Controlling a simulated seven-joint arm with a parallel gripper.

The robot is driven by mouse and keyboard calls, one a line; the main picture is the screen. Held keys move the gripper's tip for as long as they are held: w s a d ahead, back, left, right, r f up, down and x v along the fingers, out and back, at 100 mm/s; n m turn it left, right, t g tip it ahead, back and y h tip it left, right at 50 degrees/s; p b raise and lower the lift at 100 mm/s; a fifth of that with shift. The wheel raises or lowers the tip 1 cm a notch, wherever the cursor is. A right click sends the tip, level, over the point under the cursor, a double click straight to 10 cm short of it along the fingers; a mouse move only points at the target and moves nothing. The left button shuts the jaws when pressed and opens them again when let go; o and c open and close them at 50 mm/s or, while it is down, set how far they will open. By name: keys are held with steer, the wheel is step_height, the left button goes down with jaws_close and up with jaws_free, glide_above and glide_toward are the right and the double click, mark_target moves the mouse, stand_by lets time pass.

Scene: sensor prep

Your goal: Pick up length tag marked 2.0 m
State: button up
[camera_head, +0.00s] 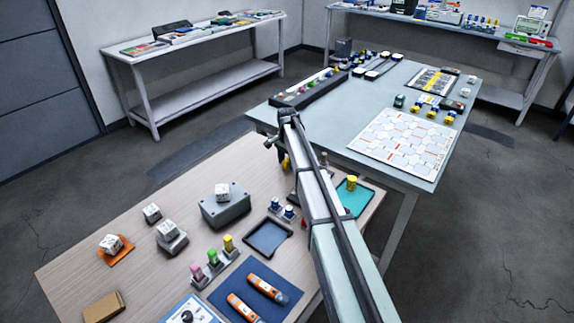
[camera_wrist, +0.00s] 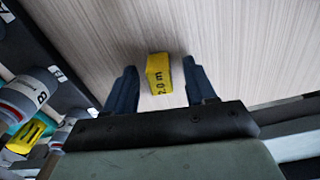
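The length tag (camera_wrist: 159,74) is a small yellow block with "2.0 m" in black on the side facing the wrist camera. It is over the light wood-grain table top (camera_wrist: 235,45). My gripper (camera_wrist: 160,67) is open, with one dark finger on each side of the tag and a visible gap on both sides. I cannot tell whether the tag rests on the table. In the head view a small yellow piece (camera_head: 285,162) shows beside my arm and may be this tag; my arm hides most of my gripper there.
Grey cylinders (camera_wrist: 28,97), one marked B, and a yellow-green piece (camera_wrist: 27,134) are left of my gripper in the wrist view. In the head view, a grey box (camera_head: 226,208), a dark blue tray (camera_head: 268,238) and a teal tray (camera_head: 356,198) stand on the wooden table.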

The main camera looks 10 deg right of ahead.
jaws_close()
stand_by(0.3)
steer(key=shift+r, duration=0.1)
